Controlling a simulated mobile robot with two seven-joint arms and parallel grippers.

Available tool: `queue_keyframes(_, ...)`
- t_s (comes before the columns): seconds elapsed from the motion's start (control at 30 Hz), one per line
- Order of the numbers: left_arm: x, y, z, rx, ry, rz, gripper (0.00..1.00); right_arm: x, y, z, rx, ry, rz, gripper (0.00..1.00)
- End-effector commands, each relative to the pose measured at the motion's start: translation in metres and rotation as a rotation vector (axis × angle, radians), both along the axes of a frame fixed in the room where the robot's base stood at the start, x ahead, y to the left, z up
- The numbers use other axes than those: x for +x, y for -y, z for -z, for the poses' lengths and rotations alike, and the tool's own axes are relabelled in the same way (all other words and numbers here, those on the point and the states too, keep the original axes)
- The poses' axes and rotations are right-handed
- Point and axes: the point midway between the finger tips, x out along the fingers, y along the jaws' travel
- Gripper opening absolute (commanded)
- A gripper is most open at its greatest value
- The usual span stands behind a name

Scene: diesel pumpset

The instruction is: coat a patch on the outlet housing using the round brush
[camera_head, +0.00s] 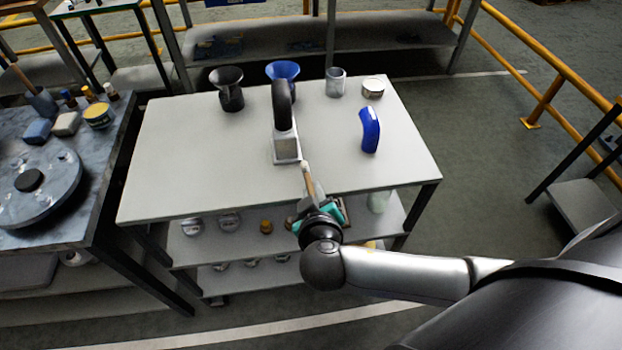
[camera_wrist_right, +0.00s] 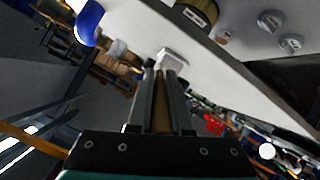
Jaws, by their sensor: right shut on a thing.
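My right gripper (camera_head: 312,208) is shut on the round brush (camera_head: 307,180), whose wooden handle points up and away from it toward the table. The brush also shows between the fingers in the right wrist view (camera_wrist_right: 160,100). The brush's pale far end is near the front of the likely outlet housing (camera_head: 287,150), a pale square block with a black curved pipe rising from it. In the head view the two look very close; I cannot tell whether they touch. Whether the housing bears any coating is too small to tell. My left gripper is not in view.
The white table (camera_head: 190,160) also holds a black funnel (camera_head: 231,88), a blue funnel (camera_head: 283,72), a grey cup (camera_head: 335,82), a round tin (camera_head: 373,88) and a blue curved part (camera_head: 370,130). Its left half is clear. A cluttered workbench (camera_head: 95,185) stands at left.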

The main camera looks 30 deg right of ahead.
Motion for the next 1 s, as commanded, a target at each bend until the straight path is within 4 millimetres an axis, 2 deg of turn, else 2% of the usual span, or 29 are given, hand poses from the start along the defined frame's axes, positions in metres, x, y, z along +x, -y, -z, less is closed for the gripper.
queue_keyframes(0.43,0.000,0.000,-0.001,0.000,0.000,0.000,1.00,-0.005,-0.002,0.000,0.001,0.000,0.000,0.00)
queue_keyframes(0.73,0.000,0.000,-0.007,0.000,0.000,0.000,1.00,-0.029,-0.009,0.000,0.001,-0.001,0.000,0.00)
queue_keyframes(1.0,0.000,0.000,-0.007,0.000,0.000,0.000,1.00,-0.032,-0.009,0.000,0.001,0.000,0.000,0.00)
